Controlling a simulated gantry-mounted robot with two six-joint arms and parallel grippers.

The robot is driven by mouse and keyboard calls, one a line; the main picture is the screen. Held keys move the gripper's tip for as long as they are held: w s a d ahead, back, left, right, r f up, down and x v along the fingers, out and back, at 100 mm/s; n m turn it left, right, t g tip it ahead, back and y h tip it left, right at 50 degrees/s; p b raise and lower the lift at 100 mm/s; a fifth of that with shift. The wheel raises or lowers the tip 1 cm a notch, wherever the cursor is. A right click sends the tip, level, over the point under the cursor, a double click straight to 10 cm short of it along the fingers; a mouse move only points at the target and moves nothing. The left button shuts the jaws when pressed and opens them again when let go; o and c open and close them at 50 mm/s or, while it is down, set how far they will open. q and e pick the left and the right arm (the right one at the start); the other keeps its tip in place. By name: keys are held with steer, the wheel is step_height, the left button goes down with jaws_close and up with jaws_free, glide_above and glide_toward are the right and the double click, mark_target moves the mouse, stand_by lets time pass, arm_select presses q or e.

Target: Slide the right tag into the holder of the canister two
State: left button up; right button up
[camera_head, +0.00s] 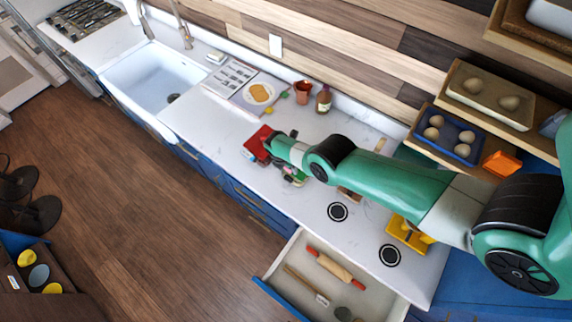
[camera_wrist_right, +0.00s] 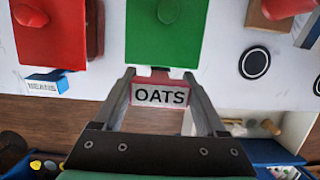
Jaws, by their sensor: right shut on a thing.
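My right gripper (camera_wrist_right: 160,76) is shut on a white tag reading OATS (camera_wrist_right: 160,95) with a pinkish-red edge, seen in the right wrist view. The tag is just in front of a green canister with a knob (camera_wrist_right: 168,40). A red-pink piece shows between tag and canister; I cannot tell whether the tag is inside a holder. A red canister (camera_wrist_right: 50,38) stands to the left, with a blue BEANS label (camera_wrist_right: 45,82) at its front. A brown canister (camera_wrist_right: 262,20) with a red knob is at upper right. In the head view my right arm hides much of the green canister.
An open drawer (camera_head: 277,268) holds a rolling pin (camera_head: 335,266) and other utensils below the counter. Two black-ringed discs (camera_head: 338,212) mark the counter. A yellow holder (camera_head: 408,234) stands at right.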

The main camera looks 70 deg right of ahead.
mark_target(290, 176)
steer(key=shift+d, duration=0.1)
steer(key=shift+s+a+f, duration=0.15)
steer(key=shift+a+f, duration=0.05)
steer(key=shift+f, duration=0.05)
steer(key=shift+f+b, duration=0.25)
steer(key=shift+b, duration=0.2)
step_height(290, 176, down, 3)
steer(key=b, duration=0.3)
steer(key=shift+f, duration=0.2)
steer(key=shift+r, duration=0.1)
stand_by(0.4)
steer(key=shift+s+f+b, duration=0.1)
steer(key=shift+f+b, duration=0.45)
